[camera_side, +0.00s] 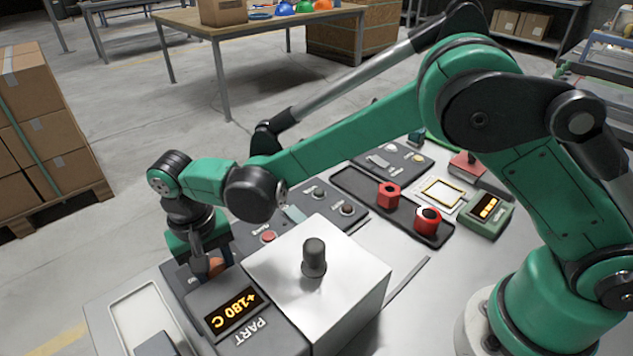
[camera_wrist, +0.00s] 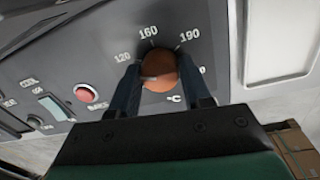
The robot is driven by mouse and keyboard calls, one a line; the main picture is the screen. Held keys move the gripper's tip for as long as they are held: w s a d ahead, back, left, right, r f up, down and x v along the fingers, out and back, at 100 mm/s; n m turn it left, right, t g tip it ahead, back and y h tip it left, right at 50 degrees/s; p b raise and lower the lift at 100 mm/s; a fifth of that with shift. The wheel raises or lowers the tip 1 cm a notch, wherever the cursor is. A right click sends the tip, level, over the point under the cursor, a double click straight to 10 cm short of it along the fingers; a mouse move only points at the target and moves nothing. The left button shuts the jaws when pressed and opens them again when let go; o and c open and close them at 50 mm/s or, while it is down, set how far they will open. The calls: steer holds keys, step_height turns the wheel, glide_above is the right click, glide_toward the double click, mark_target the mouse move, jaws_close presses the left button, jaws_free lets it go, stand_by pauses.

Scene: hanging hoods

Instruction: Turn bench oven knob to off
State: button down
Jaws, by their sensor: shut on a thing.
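The bench oven's orange knob (camera_wrist: 158,72) sits on a dark dial panel marked 120, 160, 190 and °C in the wrist view. My gripper (camera_wrist: 160,80) has one dark finger on each side of the knob and is shut on it. In the side view the knob (camera_side: 216,266) shows partly, behind my gripper (camera_side: 212,262). The oven display (camera_side: 233,312) reads +180 C. The metal oven box (camera_side: 350,275) with a dark knob-like cap on top stands beside the display unit. The dial's off mark cannot be made out.
A red button (camera_wrist: 84,94) is on the panel near the dial. Another panel with small knobs (camera_side: 346,209), a dark tray (camera_side: 375,195) with red parts and a green display box (camera_side: 486,212) stand behind. A shallow light tray (camera_side: 125,312) lies at the front left.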

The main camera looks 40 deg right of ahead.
mark_target(215, 268)
steer(key=n, duration=0.5)
steer(key=shift+d, duration=0.1)
steer(key=shift+n, duration=2.5)
steer(key=shift+c, duration=1.9)
jaws_free()
steer(key=shift+r, duration=0.15)
steer(key=shift+s+r, duration=0.1)
steer(key=shift+r, duration=2.6)
